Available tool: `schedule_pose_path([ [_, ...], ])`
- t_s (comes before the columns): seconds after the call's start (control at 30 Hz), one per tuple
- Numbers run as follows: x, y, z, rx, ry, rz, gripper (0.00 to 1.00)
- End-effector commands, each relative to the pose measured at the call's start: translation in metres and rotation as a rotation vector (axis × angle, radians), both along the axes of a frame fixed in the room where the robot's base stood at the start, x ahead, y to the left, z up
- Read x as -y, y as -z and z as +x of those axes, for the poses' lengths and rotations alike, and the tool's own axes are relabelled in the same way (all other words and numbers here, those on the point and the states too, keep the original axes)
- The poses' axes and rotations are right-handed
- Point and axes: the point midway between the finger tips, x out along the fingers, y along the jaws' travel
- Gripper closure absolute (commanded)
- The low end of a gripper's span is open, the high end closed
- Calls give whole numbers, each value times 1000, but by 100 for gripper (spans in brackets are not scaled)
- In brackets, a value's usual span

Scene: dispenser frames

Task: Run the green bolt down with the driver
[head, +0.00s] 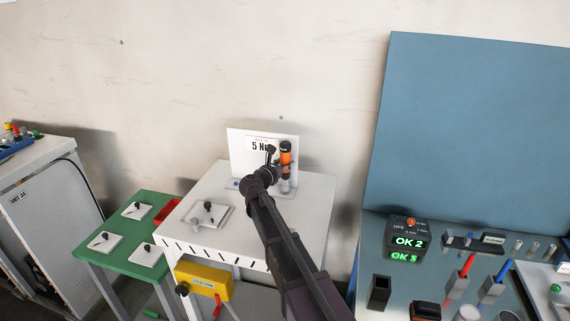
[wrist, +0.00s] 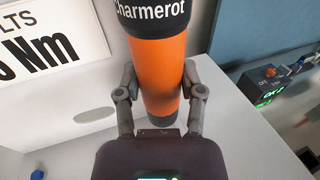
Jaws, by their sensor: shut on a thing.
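The driver (head: 286,159) is orange with a black top and stands upright at the back of the white table (head: 311,211). My gripper (wrist: 160,82) is shut around the orange body of the driver (wrist: 158,62), one finger on each side. In the head view my gripper (head: 277,166) is partly hidden by my own arm. I cannot tell whether the driver's lower end is resting or lifted. A pale plate (head: 223,211) with small dark parts lies at the table's left. I cannot make out a green bolt on it.
A white sign (head: 240,148) reading "5 Nm" stands behind the driver. A green table (head: 120,220) with several plates and a red bin (head: 167,212) is at left. A yellow box (head: 203,281) hangs below the white table's front. A bench with a display (head: 407,242) is at right.

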Motion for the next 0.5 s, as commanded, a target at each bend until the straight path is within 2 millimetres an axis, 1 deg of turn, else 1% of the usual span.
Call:
schedule_pose_path([
  [0.5, 0, 4, 0, 0, 0, -1, 100],
])
